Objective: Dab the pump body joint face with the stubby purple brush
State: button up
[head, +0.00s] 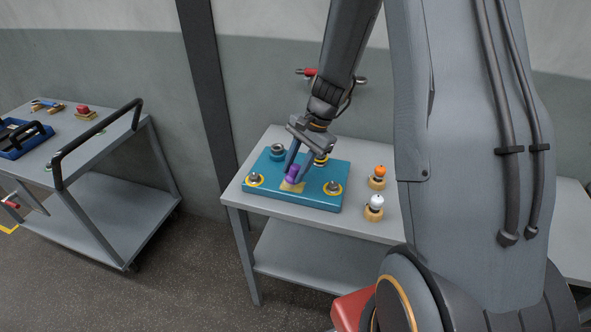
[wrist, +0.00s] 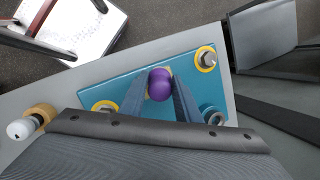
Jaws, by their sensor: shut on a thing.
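The stubby purple brush (head: 292,172) is held between the fingers of my gripper (head: 294,177), with its round purple handle up. In the wrist view the purple handle (wrist: 160,84) sits between both fingers. The teal pump body (head: 262,196) is a flat block on the bench, with yellow-ringed bolts near its corners. A small tan patch (head: 290,188) shows on its top just under the brush; I cannot tell whether it is bristles or part of the face. The brush's lower end is mostly hidden, so contact is unclear.
Orange-topped (head: 380,171) and white-topped (head: 376,202) pieces stand on wooden bases on the grey bench (head: 233,195), right of the pump body. A cart (head: 106,137) with a black handle and a blue tray stands at left. Red-handled tools hang behind my arm.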

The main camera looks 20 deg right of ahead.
jog(key=shift+r, duration=0.2)
jog(key=shift+r+p, duration=1.95)
jog(key=shift+r, duration=0.5)
